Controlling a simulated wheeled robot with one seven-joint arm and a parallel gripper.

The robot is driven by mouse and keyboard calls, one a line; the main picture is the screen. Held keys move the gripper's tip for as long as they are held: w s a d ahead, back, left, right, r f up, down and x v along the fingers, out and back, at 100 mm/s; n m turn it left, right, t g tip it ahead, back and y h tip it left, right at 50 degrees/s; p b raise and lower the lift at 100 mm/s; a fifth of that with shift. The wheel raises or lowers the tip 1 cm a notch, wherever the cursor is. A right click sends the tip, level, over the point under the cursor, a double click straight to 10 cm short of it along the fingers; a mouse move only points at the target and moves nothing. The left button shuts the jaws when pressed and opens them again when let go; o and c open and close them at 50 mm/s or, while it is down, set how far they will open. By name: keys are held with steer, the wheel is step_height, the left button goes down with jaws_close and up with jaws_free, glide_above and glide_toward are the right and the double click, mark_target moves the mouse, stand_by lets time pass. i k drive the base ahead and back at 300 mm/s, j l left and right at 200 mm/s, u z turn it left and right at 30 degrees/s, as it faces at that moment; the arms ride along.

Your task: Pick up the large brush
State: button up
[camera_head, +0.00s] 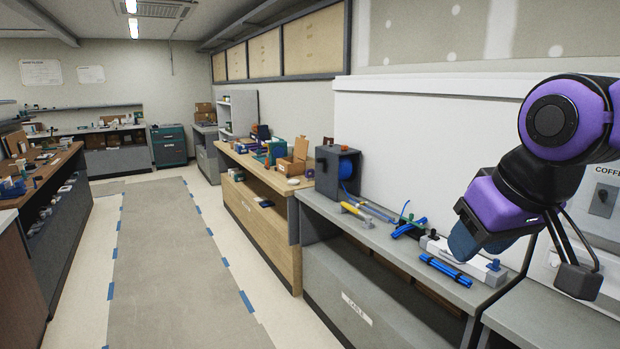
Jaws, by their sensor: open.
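I cannot make out a large brush for certain. A long thin item with a yellow end (356,212) lies on the grey bench (322,205) beside the cable reel; it is too small to tell what it is. My gripper (520,260) is at the right, in the air in front of the bench's right end. It is open, with nothing seen between its fingers. The arm hides part of the wall and bench behind it.
A dark box with a blue cable reel (347,168) stands on the grey bench. Blue cable bundles (446,271) and a white strip (466,260) lie nearer the gripper. A wooden bench (262,170) with boxes stands beyond. The floor aisle (175,260) is clear.

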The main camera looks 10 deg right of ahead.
mark_target(309, 177)
steer(key=i+j+u, duration=0.15)
steer(key=i+u, duration=0.15)
steer(key=i, duration=0.35)
steer(key=i+u, duration=0.25)
steer(key=i, duration=3.15)
steer(key=i+j+z, duration=0.1)
steer(key=i+z, duration=0.35)
steer(key=i+j+z, duration=0.2)
steer(key=i+z, duration=0.5)
steer(key=z, duration=0.2)
steer(key=i+z, duration=0.2)
steer(key=z, duration=0.2)
steer(key=i+j+z, duration=0.1)
steer(key=z, duration=0.35)
steer(key=i+j+z, duration=0.2)
steer(key=z, duration=0.2)
steer(key=i+j+z, duration=0.2)
steer(key=z, duration=0.2)
